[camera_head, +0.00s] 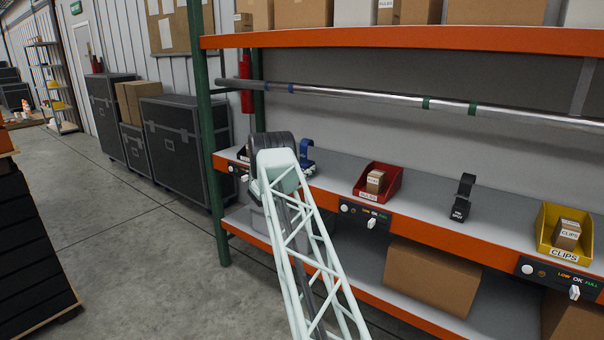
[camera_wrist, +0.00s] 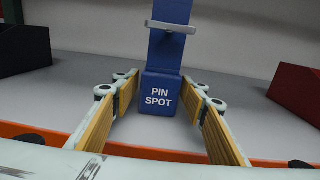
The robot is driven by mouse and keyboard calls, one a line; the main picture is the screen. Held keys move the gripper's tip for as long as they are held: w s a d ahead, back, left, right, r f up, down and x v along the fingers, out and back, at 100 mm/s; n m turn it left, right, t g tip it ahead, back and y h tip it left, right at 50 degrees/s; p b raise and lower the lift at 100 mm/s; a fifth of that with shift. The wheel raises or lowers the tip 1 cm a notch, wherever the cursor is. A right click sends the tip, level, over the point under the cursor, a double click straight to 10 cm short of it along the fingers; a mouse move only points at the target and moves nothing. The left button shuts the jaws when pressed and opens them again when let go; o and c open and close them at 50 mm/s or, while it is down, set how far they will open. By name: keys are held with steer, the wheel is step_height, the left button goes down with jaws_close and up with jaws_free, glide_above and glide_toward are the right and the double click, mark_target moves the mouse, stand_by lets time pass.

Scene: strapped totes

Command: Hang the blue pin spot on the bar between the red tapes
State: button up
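The blue pin spot (camera_head: 307,157) stands upright on the shelf in the head view, just right of my arm's end. In the wrist view the pin spot (camera_wrist: 162,95) is straight ahead, with its white label facing me and a grey crosspiece above. My gripper (camera_wrist: 161,80) is open, with its fingers to the left and right of the pin spot's base; contact cannot be told. The fingers are hidden in the head view. The metal bar (camera_head: 360,96) runs above the shelf. It shows blue and green tape bands; I see no red tapes on it.
A red bin (camera_head: 392,184) with a small box, a black clamp-like fixture (camera_head: 463,197) and a yellow bin (camera_head: 546,228) stand along the shelf (camera_head: 425,199). An orange-edged upper shelf (camera_head: 400,37) with boxes is above the bar. A green upright (camera_head: 205,120) is at the left.

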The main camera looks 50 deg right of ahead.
mark_target(303, 163)
steer(key=shift+d, duration=0.5)
steer(key=shift+r, duration=0.1)
steer(key=c, duration=0.8)
steer(key=shift+o, duration=0.2)
steer(key=shift+r, duration=1.5)
steer(key=shift+a, duration=0.15)
steer(key=a, duration=1.3)
steer(key=shift+a+b, duration=0.3)
steer(key=shift+a, duration=0.05)
stand_by(1.5)
steer(key=shift+s+a, duration=0.1)
stand_by(0.3)
